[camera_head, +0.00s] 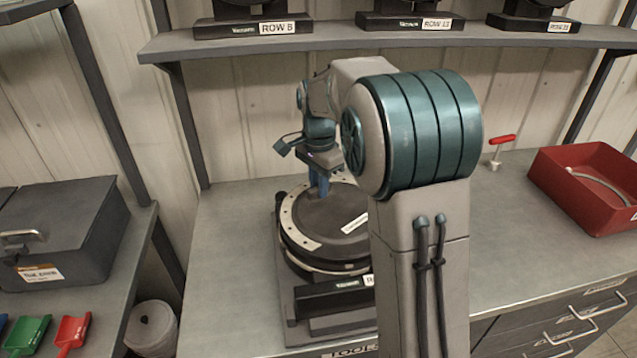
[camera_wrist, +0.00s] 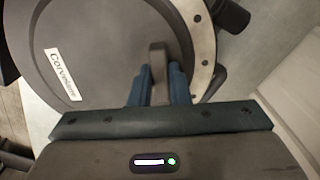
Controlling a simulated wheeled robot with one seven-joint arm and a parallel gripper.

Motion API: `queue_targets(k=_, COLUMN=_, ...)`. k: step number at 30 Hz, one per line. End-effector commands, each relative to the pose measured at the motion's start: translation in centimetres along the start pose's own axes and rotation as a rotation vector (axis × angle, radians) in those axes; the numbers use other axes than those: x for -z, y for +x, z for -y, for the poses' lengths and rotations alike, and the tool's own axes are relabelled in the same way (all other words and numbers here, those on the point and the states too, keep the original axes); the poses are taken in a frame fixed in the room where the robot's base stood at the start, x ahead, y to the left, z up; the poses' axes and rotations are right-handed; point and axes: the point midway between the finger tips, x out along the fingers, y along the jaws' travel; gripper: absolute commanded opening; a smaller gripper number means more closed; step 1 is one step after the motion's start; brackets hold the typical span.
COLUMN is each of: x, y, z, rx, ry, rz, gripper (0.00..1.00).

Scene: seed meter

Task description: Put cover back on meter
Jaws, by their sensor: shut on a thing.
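The cover is a dark round disc (camera_head: 335,212) with a white label, lying level over the meter on the bench. It also fills much of the wrist view (camera_wrist: 95,75). My gripper (camera_head: 319,188) is above the cover's far-left part. In the wrist view its blue fingers (camera_wrist: 160,80) are shut on a grey upright handle on the cover. The meter (camera_head: 300,262) has a pale metal ring with holes, showing along the left side in the head view and at right in the wrist view (camera_wrist: 205,45). My arm hides the meter's right side. I cannot tell whether the cover touches the meter.
A red bin (camera_head: 570,205) and a red-handled tool (camera_head: 499,148) stand at the bench's right. A shelf (camera_head: 330,42) with several dark labelled units runs above the back. A grey lidded box (camera_head: 65,232) and coloured scoops (camera_head: 28,332) are at left.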

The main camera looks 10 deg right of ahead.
Motion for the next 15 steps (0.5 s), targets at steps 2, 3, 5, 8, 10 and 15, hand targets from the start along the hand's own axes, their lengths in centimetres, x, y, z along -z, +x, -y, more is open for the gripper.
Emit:
queue_targets(k=2, x=0.01, y=-0.05, z=0.01, rx=0.001, ry=0.000, rz=0.000, gripper=0.00)
queue_targets(k=3, x=0.01, y=-0.05, z=0.01, rx=0.001, ry=0.000, rz=0.000, gripper=0.00)
queue_targets(k=5, x=0.01, y=-0.05, z=0.01, rx=0.001, ry=0.000, rz=0.000, gripper=0.00)
queue_targets(k=8, x=0.01, y=0.04, z=0.00, rx=0.000, ry=0.000, rz=0.000, gripper=0.00)
queue_targets(k=10, x=0.01, y=0.17, z=0.00, rx=0.000, ry=0.000, rz=0.000, gripper=0.00)
queue_targets(k=15, x=0.01, y=0.59, z=0.00, rx=0.000, ry=0.000, rz=0.000, gripper=0.00)
